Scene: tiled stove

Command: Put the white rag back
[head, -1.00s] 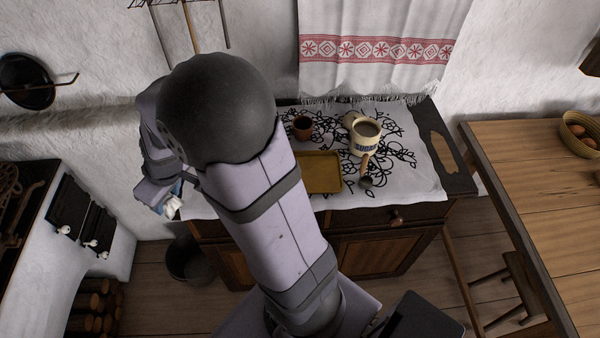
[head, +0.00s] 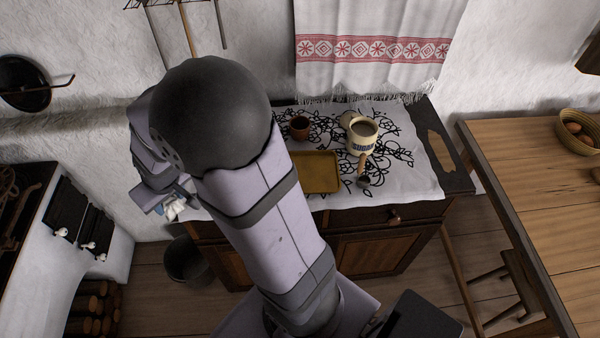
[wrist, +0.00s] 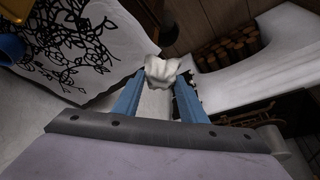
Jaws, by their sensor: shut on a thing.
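My gripper (wrist: 160,88) is shut on the white rag (wrist: 162,71), which is bunched between the tips of its two blue fingers in the wrist view. In the head view the rag (head: 173,211) shows as a small white bit below my gripper, off the left end of the cloth-covered cabinet. My arm hides most of the gripper there.
The cabinet's patterned cloth (head: 415,180) bears a mustard tray (head: 318,172), a brown cup (head: 299,128), a lettered mug (head: 362,136) and a dark-headed utensil (head: 363,180). A bucket (head: 188,262) stands on the floor. The white stove (head: 95,255) is at left, a wooden table (head: 530,190) at right.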

